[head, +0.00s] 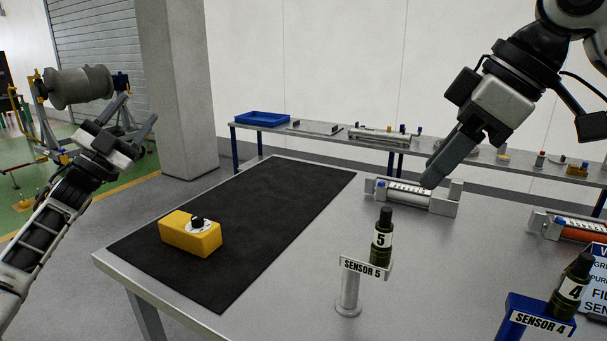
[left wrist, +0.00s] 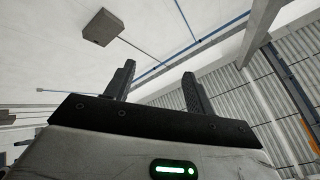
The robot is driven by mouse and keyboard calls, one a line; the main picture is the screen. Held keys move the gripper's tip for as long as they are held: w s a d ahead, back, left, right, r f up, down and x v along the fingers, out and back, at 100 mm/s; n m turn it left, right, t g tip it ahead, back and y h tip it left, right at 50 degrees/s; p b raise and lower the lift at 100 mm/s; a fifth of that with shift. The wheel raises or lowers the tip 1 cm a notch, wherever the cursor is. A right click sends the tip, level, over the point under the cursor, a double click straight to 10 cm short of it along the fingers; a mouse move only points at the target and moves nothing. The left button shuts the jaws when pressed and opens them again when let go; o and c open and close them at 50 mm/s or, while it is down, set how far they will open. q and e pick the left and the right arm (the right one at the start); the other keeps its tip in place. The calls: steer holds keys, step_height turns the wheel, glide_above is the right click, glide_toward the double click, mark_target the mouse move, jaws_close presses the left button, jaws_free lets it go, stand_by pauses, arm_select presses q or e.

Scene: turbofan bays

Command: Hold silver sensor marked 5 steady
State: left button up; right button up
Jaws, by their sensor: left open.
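A dark bottle (head: 382,236) marked 5 stands upright in a silver stand (head: 348,290) labelled SENSOR 5. A silver cylinder (head: 403,188) with a white label lies in a grey cradle (head: 443,206) behind it; its marking is too small to read. My right gripper (head: 432,178) points down at the cylinder's right part and overlaps it; contact and finger gap are unclear. My left gripper (head: 134,116) is open and empty, raised left of the table. In the left wrist view its two fingers (left wrist: 156,88) are apart, with only ceiling and wall beyond.
A yellow box (head: 190,238) with a black knob sits on a black mat (head: 270,215). A blue SENSOR 4 stand (head: 535,316) holds another dark bottle (head: 572,285). A red cylinder (head: 583,228) lies in a cradle at right. A back bench holds a blue tray (head: 262,118). Most of the mat is clear.

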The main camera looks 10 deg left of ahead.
arm_select(q)
steer(key=s+d+r+m+g+h, duration=0.2)
steer(key=d+r+m+g+h, duration=0.55)
steer(key=m, duration=0.45)
steer(key=s+d+r+m+g+h, duration=0.2)
steer(key=d+r+m+g+h, duration=0.3)
steer(key=d+m+g, duration=0.5)
steer(key=m+g+y, duration=0.8)
steer(key=m+y, duration=1)
steer(key=m, duration=0.3)
glide_above(353, 270)
steer(key=w+a, duration=0.4)
steer(key=a, duration=0.2)
step_height(353, 270, down, 18)
steer(key=x, duration=1.5)
steer(key=shift+s+d+f, duration=0.2)
steer(key=shift+s+d, duration=0.05)
steer(key=shift+d, duration=0.25)
